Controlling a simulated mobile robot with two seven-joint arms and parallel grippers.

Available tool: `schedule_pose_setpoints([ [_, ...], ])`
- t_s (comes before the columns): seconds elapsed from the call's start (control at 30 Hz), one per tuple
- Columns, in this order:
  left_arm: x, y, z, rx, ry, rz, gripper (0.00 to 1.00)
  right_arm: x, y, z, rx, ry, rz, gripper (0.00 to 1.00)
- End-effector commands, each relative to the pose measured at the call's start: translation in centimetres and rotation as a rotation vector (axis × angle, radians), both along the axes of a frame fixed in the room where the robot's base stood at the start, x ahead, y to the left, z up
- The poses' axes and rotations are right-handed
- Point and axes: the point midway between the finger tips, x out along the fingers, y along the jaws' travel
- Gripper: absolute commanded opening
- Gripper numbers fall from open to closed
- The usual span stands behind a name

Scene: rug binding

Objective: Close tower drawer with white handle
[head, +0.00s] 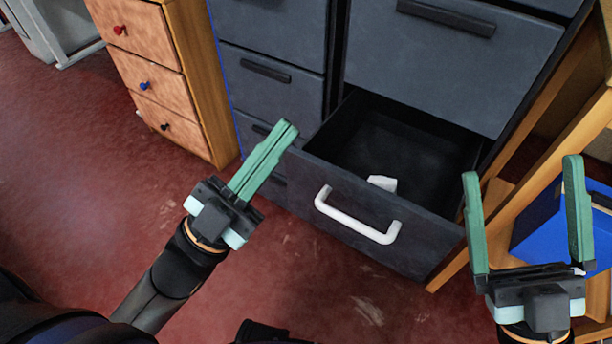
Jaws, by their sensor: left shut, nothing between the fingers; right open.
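The dark grey tower drawer (408,232) with the white handle (356,217) stands open at the bottom of a dark cabinet, in the middle of the head view. A small white object (382,183) lies inside it. My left gripper (287,128) is shut and empty, to the left of the white handle, overlapping the drawer's left front corner in the picture. I cannot tell whether it touches it. My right gripper (521,168) is open and empty, to the right of the drawer, in front of a wooden shelf.
Other closed grey drawers (440,65) with dark handles sit above and to the left. A wooden cabinet (150,65) with small coloured knobs stands at the upper left. A blue bin (540,228) sits on the wooden shelf at right. The red floor (90,190) at left is clear.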

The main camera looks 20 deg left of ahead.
Motion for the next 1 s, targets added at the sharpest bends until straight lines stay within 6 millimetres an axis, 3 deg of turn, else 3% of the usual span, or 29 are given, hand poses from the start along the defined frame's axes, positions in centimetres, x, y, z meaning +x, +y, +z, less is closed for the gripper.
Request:
schedule_pose_setpoints([
  [0.17, 1.6, 2.1, -7.5, 0.422, -0.057, 0.057, 0.0, 2.1, -0.4, -0.3, -0.012, 0.126, -0.043, 1.0],
  [0.3, 1.8, 6.8, -13.2, 0.765, -0.15, 0.059, 0.0, 3.6, -0.8, -1.4, -0.022, 0.235, -0.078, 1.0],
  [0.4, 1.7, 10.4, -15.7, 0.949, -0.212, 0.041, 0.0, 4.3, -1.0, -2.3, -0.029, 0.298, -0.096, 1.0],
  [0.5, 1.6, 13.0, -17.0, 1.061, -0.256, 0.023, 0.0, 4.7, -1.2, -3.0, -0.033, 0.338, -0.107, 1.0],
  [0.63, 1.6, 14.2, -17.7, 1.117, -0.282, 0.013, 0.0, 4.9, -1.3, -3.3, -0.036, 0.351, -0.113, 1.0],
  [0.77, 2.1, 13.3, -17.8, 1.117, -0.287, 0.012, 0.0, 4.4, -1.2, -2.4, -0.035, 0.3, -0.105, 1.0],
  [1.0, 4.3, 9.5, -17.8, 1.115, -0.289, 0.014, 0.0, 1.9, -0.7, 1.6, -0.033, 0.097, -0.07, 1.0],
])
